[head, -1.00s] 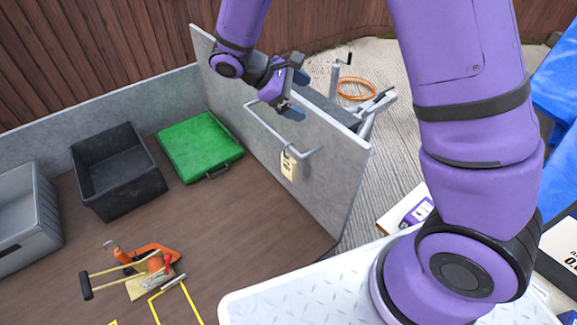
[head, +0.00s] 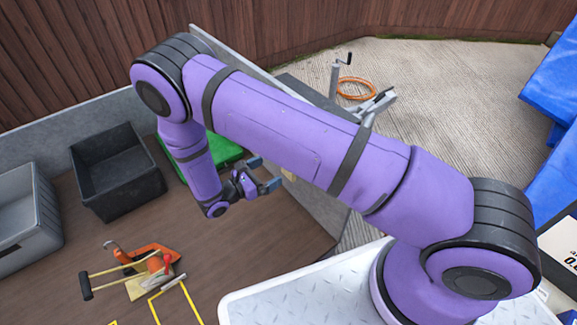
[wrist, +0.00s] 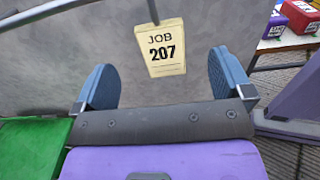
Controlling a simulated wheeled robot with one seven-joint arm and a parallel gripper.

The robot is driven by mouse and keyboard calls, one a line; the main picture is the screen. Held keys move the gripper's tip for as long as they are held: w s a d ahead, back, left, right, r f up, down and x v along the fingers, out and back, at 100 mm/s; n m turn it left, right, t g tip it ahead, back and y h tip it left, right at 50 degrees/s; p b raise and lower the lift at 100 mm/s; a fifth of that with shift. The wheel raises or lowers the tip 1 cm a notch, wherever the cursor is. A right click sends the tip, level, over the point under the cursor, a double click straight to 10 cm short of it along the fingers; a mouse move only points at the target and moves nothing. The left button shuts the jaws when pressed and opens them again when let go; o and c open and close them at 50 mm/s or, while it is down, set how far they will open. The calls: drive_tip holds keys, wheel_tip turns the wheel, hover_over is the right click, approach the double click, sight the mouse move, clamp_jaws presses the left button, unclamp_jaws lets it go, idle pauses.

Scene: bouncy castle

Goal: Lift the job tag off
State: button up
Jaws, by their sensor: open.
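The job tag (wrist: 161,50) is a cream card reading "JOB 207". In the wrist view it hangs from a grey metal rail (wrist: 45,10) in front of a grey panel, upright. My gripper (wrist: 161,85) is open, with one blue-grey fingertip on each side below the tag and a gap between them. The tag lies ahead of the fingers, and neither finger touches it. In the head view my gripper (head: 266,172) faces the panel, and only a sliver of the tag (head: 289,175) shows; my arm hides the rest and the rail.
The grey panel (head: 325,205) stands along the bench's right side. A green case (head: 226,150) lies behind my forearm. A black bin (head: 115,172) and a grey bin (head: 25,215) stand at left. An orange tool (head: 150,255) lies at front left.

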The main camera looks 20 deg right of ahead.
drive_tip(key=f+x, duration=0.1)
drive_tip(key=x, duration=0.9)
drive_tip(key=shift+w+d, duration=0.15)
drive_tip(key=shift+d, duration=0.15)
drive_tip(key=shift+c, duration=0.2)
drive_tip(key=c, duration=1)
